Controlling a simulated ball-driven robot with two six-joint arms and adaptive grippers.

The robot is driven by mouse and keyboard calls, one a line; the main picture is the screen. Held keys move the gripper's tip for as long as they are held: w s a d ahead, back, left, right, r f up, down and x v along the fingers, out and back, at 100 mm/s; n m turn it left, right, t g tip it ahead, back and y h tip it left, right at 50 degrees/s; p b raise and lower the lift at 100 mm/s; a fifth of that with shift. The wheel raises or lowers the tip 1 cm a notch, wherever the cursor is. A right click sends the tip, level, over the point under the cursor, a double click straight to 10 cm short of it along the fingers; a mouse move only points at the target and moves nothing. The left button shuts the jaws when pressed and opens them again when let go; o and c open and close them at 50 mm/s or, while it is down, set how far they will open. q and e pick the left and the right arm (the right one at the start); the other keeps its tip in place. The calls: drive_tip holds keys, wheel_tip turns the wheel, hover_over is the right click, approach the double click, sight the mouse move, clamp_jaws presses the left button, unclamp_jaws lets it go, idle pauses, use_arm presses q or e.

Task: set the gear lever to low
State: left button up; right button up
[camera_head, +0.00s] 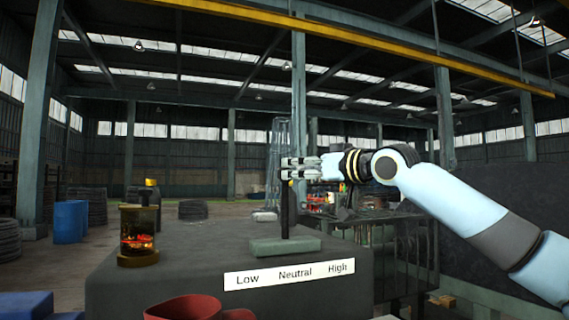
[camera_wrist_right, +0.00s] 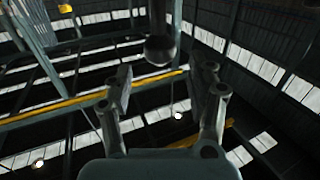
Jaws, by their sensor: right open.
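The gear lever (camera_head: 285,212) is a dark upright rod on a grey-green base block (camera_head: 284,246). A white label (camera_head: 290,273) below it reads Low, Neutral, High from left to right. The lever stands above the stretch near Neutral. My right gripper (camera_head: 287,169) comes in from the right at the lever's top, its fingers open and pointing left, hiding the knob there. In the right wrist view a dark ball knob (camera_wrist_right: 160,50) on a shaft shows between and just beyond the two open fingers (camera_wrist_right: 163,92). Contact is not clear. My left gripper is not in view.
A brass-and-glass jar (camera_head: 138,232) with red contents stands on the grey console, left of the lever. A red object (camera_head: 185,308) is at the bottom edge. A blue barrel (camera_head: 68,222) and tyres stand on the floor behind left. Open space lies above the console.

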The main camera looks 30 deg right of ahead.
sight(285, 183)
drive_tip(key=w, duration=0.1)
drive_tip(key=w+p, duration=0.1)
drive_tip(key=w, duration=0.3)
drive_tip(key=shift+a, duration=0.4)
drive_tip(key=shift+w, duration=0.2)
drive_tip(key=shift+c, duration=0.3)
drive_tip(key=shift+w, duration=0.1)
drive_tip(key=c, duration=1.1)
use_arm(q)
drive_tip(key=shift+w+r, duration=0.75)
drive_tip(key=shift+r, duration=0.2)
use_arm(e)
clamp_jaws()
drive_tip(key=shift+a+f, duration=0.1)
